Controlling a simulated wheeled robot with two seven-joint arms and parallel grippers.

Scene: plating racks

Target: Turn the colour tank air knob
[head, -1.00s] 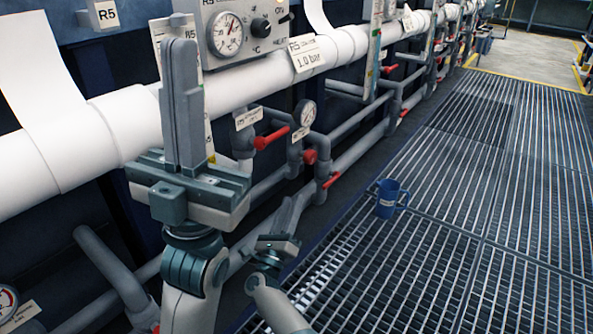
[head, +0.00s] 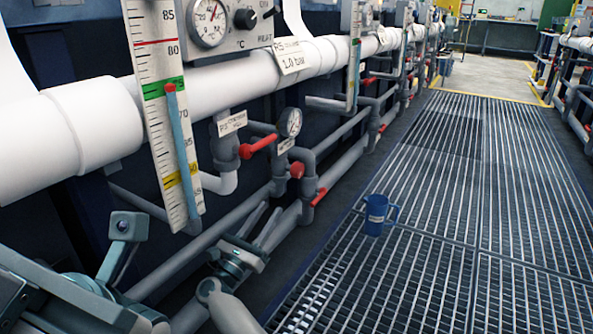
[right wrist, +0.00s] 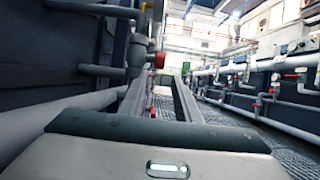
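The red round knob (head: 297,170) sits on grey pipework below a round pressure gauge (head: 290,122).
A red lever (head: 258,146) is left of the knob and another red lever (head: 318,197) is below right. A tall level scale (head: 160,110) stands at left. A blue jug (head: 376,215) stands on the floor grating (head: 440,250), which is otherwise clear nearby.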

